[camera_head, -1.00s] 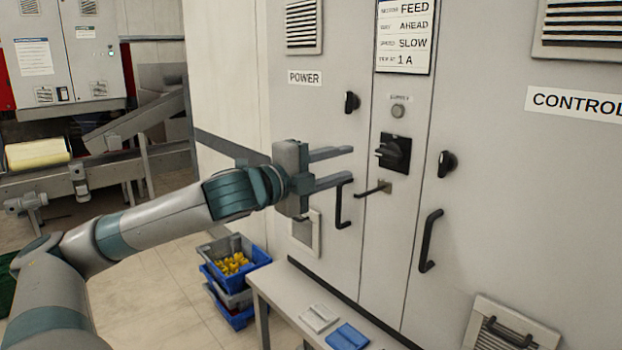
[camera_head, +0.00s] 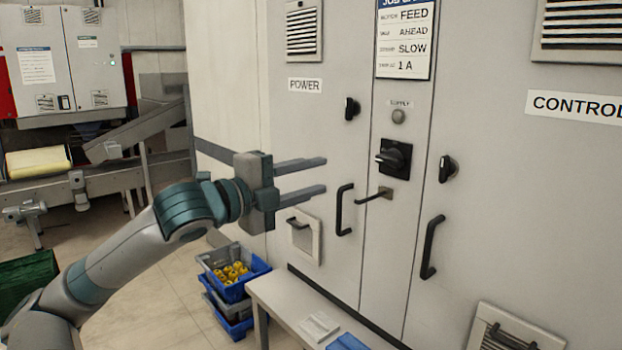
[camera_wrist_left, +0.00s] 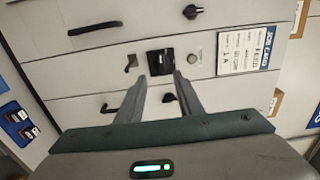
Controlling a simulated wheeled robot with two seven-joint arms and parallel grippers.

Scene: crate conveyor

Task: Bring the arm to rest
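My left gripper (camera_head: 325,175) is open and empty, in front of the grey cabinet (camera_head: 285,130). Its two fingers point right, and a clear gap shows between them. In the left wrist view the open fingers (camera_wrist_left: 160,92) point toward the cabinet front, with nothing between them. The black rotary switch (camera_head: 394,158) and the metal lever (camera_head: 374,195) below it are to the right of the fingertips, apart from them. My right gripper is not in view.
A black door handle (camera_head: 344,210) is close to the fingers. A small table (camera_head: 270,295) stands below, with stacked blue and grey crates (camera_head: 232,292) to its left. A conveyor (camera_head: 100,176) is at the back left. A green crate (camera_head: 28,285) is at the left edge.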

